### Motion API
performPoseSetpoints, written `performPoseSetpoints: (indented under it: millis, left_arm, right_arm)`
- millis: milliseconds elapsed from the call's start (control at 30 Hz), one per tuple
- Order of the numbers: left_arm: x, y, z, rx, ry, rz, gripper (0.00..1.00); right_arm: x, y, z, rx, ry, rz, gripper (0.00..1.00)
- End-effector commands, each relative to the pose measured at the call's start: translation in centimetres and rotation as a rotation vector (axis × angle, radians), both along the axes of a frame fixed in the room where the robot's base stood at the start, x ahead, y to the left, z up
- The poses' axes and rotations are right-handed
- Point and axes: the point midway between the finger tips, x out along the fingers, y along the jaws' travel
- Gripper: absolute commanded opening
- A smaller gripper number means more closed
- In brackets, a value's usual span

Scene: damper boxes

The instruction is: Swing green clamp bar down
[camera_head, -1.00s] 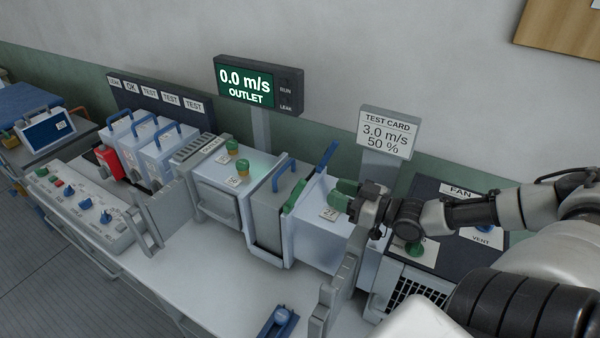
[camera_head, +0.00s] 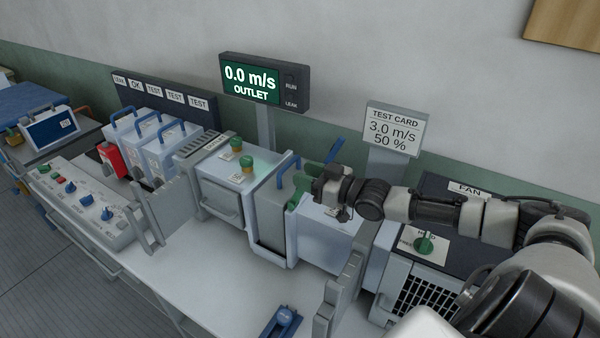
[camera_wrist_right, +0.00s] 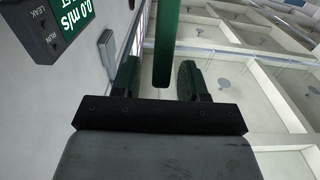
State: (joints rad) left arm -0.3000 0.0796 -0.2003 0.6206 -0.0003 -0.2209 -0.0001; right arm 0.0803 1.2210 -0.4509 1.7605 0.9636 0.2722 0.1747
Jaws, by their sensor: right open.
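The green clamp bar (camera_wrist_right: 166,45) shows in the right wrist view as a straight green strip between my right gripper's two fingers (camera_wrist_right: 158,78). Gaps show on both sides of it, so the fingers are open around it without visibly gripping. In the head view my right gripper (camera_head: 307,188) is at the joint between the grey damper frame (camera_head: 270,218) and the white box (camera_head: 325,238) to its right. The gripper hides much of the bar there. A blue handle (camera_head: 333,151) stands up just behind. My left gripper is not in view.
The outlet display (camera_head: 262,82) reads 0.0 m/s. A test card sign (camera_head: 395,128) stands behind my right arm. The fan unit (camera_head: 425,285) is at right. A blue-handled item (camera_head: 280,324) lies on the bench (camera_head: 215,285), which has clear room in front.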

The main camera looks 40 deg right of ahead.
Motion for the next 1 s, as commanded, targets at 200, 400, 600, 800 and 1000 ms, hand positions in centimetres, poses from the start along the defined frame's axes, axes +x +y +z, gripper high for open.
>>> performPoseSetpoints:
  millis: [200, 400, 600, 800, 1000]
  left_arm:
    - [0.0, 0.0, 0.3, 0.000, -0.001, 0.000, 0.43]
    - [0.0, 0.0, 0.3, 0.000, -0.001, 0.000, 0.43]
    - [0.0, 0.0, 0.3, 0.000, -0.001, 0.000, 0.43]
    - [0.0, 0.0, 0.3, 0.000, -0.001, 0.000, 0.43]
    - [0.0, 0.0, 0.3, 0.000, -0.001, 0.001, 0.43]
  right_arm:
    - [1.5, 0.7, 0.2, 0.001, -0.002, 0.000, 0.43]
    - [1.9, 0.9, 0.1, 0.000, -0.001, 0.002, 0.43]
    - [1.9, 0.8, 0.1, 0.000, 0.000, 0.002, 0.43]
    - [1.9, 0.8, 0.1, 0.000, 0.000, 0.002, 0.12]
    - [1.9, 0.8, 0.1, -0.001, -0.001, 0.001, 0.00]
